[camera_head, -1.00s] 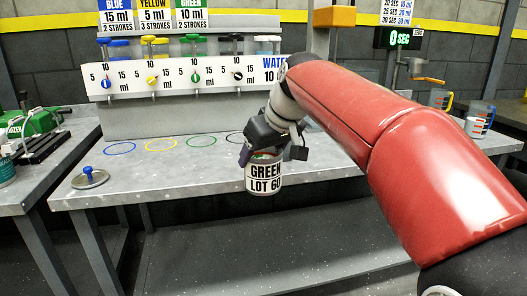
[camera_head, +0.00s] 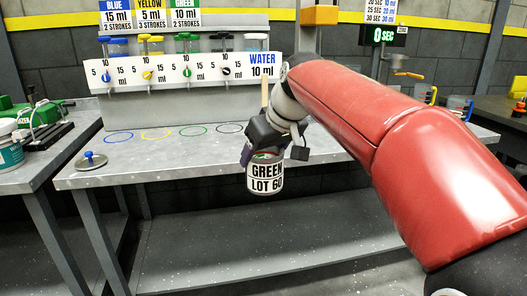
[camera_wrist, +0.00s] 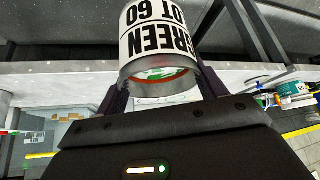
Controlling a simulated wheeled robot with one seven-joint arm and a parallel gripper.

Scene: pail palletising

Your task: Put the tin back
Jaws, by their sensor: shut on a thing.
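The tin (camera_head: 265,174) has a white label reading "GREEN LOT 60" and hangs upright in front of the workbench's front edge, clear of any surface. My gripper (camera_head: 262,148) is shut on its upper part. In the wrist view the tin (camera_wrist: 160,38) appears upside down between the fingers of my gripper (camera_wrist: 160,85). Its open end shows a reddish rim with green and white inside.
The bench top (camera_head: 185,160) has blue, yellow, green and black rings below the dispenser panel (camera_head: 185,75). A lid with a blue knob (camera_head: 91,161) lies at its left. A teal-labelled tin (camera_head: 10,150) stands on the left table. A lower shelf (camera_head: 250,245) is bare.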

